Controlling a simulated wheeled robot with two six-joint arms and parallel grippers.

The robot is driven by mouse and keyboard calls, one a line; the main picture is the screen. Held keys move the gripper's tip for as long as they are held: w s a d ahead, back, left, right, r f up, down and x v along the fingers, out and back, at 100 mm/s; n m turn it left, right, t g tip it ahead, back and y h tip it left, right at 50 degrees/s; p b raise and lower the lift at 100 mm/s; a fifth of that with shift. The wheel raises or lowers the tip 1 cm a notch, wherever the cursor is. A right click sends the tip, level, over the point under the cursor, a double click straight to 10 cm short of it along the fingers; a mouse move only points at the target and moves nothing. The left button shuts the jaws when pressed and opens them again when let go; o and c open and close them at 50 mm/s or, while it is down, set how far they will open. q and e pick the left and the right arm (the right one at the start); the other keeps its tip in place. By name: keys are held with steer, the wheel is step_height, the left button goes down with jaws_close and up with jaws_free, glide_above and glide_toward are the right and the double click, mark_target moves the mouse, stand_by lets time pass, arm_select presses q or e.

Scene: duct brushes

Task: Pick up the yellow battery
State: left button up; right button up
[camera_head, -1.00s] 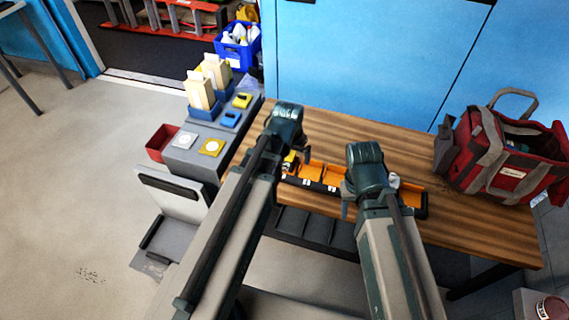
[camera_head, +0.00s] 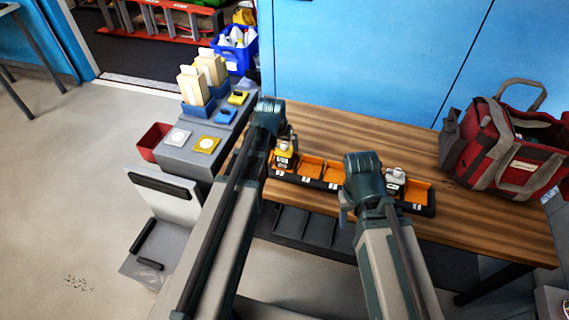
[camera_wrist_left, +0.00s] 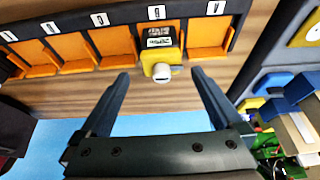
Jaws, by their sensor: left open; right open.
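The yellow battery (camera_head: 285,158), with a dark label and a pale knob, stands at the left part of the orange-and-black tray (camera_head: 312,168) on the wooden table. In the left wrist view the battery (camera_wrist_left: 159,58) sits in the second compartment from the right, in front of my left gripper (camera_wrist_left: 161,78). That gripper's two fingers are spread, one to each side of the battery's line, with a gap short of it and nothing between them. In the head view my left gripper (camera_head: 288,142) is close to the battery, partly hidden by its wrist. My right gripper (camera_head: 345,208) hangs over the tray's front, its fingers mostly hidden.
A white-topped battery (camera_head: 394,180) stands in the tray's right part. A red bag (camera_head: 515,150) is at the table's right. A grey bench (camera_head: 190,152) at the left carries yellow and white pads, blue blocks and cartons. The table behind the tray is clear.

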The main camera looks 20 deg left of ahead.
mark_target(285, 150)
arm_select(q)
steer(key=shift+w+b+x, duration=0.2)
steer(key=shift+b+x, duration=2.55)
steer(key=shift+x, duration=0.95)
steer(key=shift+r, duration=0.2)
jaws_close()
